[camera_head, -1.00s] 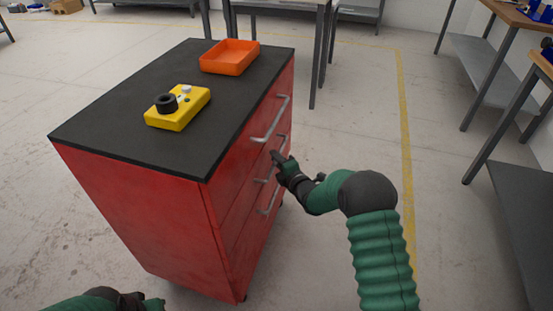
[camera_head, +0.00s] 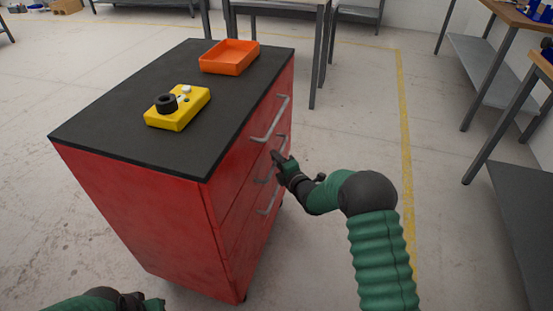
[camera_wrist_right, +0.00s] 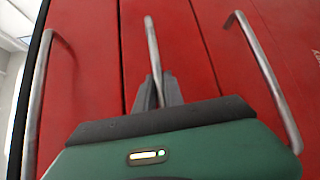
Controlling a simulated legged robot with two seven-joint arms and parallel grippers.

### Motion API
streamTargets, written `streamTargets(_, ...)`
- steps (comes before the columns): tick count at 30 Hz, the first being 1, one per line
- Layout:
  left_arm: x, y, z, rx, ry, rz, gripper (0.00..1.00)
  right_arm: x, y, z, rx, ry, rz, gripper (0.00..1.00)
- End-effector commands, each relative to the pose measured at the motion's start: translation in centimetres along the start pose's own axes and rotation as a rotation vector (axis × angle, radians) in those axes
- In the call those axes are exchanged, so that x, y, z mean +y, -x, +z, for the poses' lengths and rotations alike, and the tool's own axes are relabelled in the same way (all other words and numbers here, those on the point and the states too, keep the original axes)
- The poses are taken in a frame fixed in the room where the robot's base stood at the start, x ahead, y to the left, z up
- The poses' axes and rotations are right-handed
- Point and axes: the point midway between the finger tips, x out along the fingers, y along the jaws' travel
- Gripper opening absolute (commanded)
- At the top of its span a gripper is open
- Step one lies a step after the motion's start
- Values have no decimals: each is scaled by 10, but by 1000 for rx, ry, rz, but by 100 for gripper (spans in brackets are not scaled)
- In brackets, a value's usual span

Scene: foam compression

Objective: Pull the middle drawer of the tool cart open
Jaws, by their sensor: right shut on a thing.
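The red tool cart (camera_head: 135,215) with a black top stands left of centre in the head view, its drawer face turned to the right. The middle drawer handle (camera_head: 264,179) is a grey metal bar between the upper handle (camera_head: 271,122) and the lower handle (camera_head: 270,200). My right gripper (camera_head: 277,158) is at the middle handle. In the wrist view, my right gripper (camera_wrist_right: 158,92) is shut on the middle handle (camera_wrist_right: 152,45), with a finger on each side of the bar. The drawer fronts look flush. My left gripper (camera_head: 150,302) shows only partly at the bottom edge; its fingers are unclear.
An orange tray (camera_head: 229,58) and a yellow box with a black knob (camera_head: 178,108) sit on the cart top. Workbenches (camera_head: 510,60) stand to the right and a table (camera_head: 275,5) stands behind. Floor right of the cart is clear.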

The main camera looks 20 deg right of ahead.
Motion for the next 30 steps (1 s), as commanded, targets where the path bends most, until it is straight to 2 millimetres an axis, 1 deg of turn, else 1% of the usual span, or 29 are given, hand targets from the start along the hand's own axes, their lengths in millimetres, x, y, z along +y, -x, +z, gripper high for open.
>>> streamTargets(1,0,0,0,0,0,0,36,-5,1,0,0,-1,-9,0)
streamTargets(8,0,0,0,0,0,0,36,-5,2,1,0,-1,-11,0)
streamTargets(11,0,1,0,0,0,0,36,-6,7,6,0,-1,-11,0)
streamTargets(14,0,2,0,0,0,0,36,-9,16,15,-1,-1,-13,0)
streamTargets(17,0,4,-1,0,0,0,36,-13,31,30,-2,0,-14,0)
streamTargets(20,0,5,-1,0,0,0,36,-18,50,49,-3,-1,-14,0)
streamTargets(30,0,5,-1,0,0,0,36,-44,133,131,-4,-3,-16,0)
